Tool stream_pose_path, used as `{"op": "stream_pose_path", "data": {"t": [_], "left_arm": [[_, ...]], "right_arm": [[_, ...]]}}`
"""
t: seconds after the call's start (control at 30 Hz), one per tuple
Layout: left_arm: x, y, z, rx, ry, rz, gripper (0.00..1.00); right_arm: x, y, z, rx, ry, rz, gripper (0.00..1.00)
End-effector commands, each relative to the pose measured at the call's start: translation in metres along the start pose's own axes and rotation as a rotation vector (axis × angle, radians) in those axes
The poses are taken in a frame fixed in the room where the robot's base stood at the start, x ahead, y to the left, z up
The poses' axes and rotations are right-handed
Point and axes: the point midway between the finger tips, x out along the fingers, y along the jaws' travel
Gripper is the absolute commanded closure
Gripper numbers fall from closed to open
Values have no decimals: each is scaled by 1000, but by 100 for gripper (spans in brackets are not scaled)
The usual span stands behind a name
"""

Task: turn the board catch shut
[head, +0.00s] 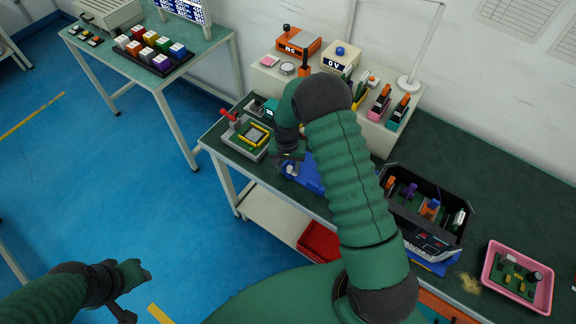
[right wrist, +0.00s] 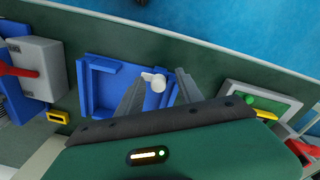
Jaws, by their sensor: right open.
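The blue board fixture (head: 306,176) lies on the green bench, partly behind my right arm in the head view. In the right wrist view the blue fixture (right wrist: 101,88) shows a raised frame, and the rest is hidden by my gripper. The small white catch (right wrist: 153,81) sits at its edge; it also shows in the head view (head: 290,169). My right gripper (right wrist: 160,82) is open, with its fingers on either side of the catch; I cannot tell whether they touch it. My left gripper (head: 134,290) is open and empty over the floor.
A grey fixture with a red lever (head: 245,137) stands left of the blue one. A black bin of parts (head: 424,235) and a pink tray with a board (head: 491,270) are to the right. A cream shelf with instruments (head: 388,142) stands behind.

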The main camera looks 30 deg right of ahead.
Motion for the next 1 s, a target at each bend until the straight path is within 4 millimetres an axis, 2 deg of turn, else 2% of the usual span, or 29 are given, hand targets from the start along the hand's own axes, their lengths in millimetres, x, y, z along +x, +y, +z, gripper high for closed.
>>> {"op": "stream_pose_path", "data": {"t": [0.13,0.47,0.77,1.0], "left_arm": [[0,0,0,1,0,0,64],[0,0,0,1,0,0,64],[0,0,0,0,0,0,64],[1,0,0,1,0,0,64]], "right_arm": [[0,0,-1,1,-1,0,58],[-1,0,1,0,1,3,100],[-1,0,2,-7,-3,0,100],[-1,0,3,-76,-2,2,100]]}}
